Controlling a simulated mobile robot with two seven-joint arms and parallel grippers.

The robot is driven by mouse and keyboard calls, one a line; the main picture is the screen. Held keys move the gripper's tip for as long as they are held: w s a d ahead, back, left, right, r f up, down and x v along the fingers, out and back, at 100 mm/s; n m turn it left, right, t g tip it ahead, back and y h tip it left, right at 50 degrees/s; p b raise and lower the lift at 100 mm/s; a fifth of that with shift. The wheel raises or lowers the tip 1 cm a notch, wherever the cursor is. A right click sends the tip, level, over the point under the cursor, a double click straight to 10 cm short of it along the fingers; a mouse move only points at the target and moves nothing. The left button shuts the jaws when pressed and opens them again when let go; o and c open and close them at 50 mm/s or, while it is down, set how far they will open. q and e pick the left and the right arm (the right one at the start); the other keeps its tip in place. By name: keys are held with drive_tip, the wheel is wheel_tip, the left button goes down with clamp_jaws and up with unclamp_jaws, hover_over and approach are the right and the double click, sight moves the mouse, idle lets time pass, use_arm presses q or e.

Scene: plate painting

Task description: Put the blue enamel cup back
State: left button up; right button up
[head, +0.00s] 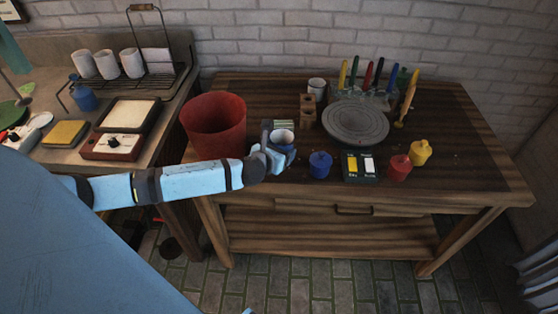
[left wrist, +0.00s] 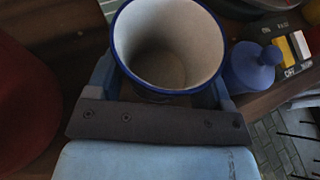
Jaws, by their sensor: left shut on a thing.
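The blue enamel cup (head: 282,137) is white inside with a blue rim. It is upright at the left front part of the wooden table (head: 470,170). My left gripper (head: 276,149) is shut on the cup. In the left wrist view the cup (left wrist: 168,45) shows its empty inside between the two fingers of my left gripper (left wrist: 165,92). I cannot tell whether its base touches the table. My right gripper is not in view.
A red bin (head: 215,125) stands close left of the cup. A blue lidded pot (head: 320,164), a black switch box (head: 359,166), and red (head: 400,167) and yellow (head: 420,152) pots stand to the right. A round grey turntable (head: 355,122) and wooden block (head: 307,111) are behind.

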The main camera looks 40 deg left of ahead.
use_arm(q)
drive_tip(key=shift+f+b, duration=0.35)
drive_tip(key=shift+f, duration=1.7)
